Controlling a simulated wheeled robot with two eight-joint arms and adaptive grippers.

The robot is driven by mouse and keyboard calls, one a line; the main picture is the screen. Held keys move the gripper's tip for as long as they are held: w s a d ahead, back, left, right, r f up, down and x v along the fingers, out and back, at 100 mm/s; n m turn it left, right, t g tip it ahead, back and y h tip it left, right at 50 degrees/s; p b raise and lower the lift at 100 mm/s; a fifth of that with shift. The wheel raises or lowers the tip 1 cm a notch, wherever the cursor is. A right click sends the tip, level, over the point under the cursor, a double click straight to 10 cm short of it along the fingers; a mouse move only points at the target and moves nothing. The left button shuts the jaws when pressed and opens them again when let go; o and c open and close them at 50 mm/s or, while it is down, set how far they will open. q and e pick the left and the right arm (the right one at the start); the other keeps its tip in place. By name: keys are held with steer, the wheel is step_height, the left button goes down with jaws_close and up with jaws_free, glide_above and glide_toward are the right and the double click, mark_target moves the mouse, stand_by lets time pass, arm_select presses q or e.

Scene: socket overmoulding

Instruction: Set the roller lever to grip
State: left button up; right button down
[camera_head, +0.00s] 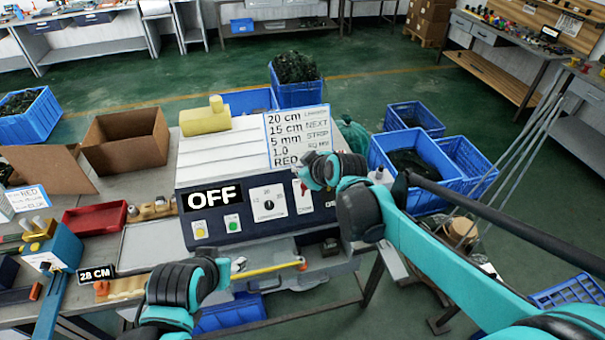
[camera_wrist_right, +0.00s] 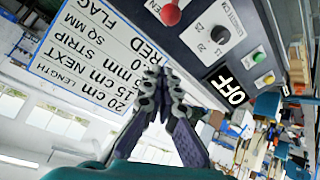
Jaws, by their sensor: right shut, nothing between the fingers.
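The machine's control panel (camera_head: 262,213) shows an OFF display, a central dial and a white plate (camera_head: 302,197) at its right part. In the right wrist view a red ball knob (camera_wrist_right: 169,14), likely the roller lever's, stands on a white plate at the top edge; its setting cannot be read. My right gripper (camera_head: 307,172) is shut and empty in front of the panel's upper right, hiding part of it. In the wrist view its fingertips (camera_wrist_right: 153,84) are together, apart from the knob. My left gripper (camera_head: 236,265) is low, in front of the machine; its fingers are unclear.
A yellow rod or wire (camera_head: 272,268) lies by my left gripper. A sign card (camera_head: 297,135) stands on the machine behind my right gripper. A red tray (camera_head: 95,218) and a cardboard box (camera_head: 127,140) are at left. Blue crates (camera_head: 415,160) stand at right.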

mark_target(304, 190)
steer(key=b+x, duration=0.2)
steer(key=x, duration=0.6)
steer(key=s+d, duration=0.1)
steer(key=s+d+f, duration=0.1)
steer(key=s+d, duration=0.1)
steer(key=shift+f, duration=0.1)
steer(key=shift+w+f, duration=0.1)
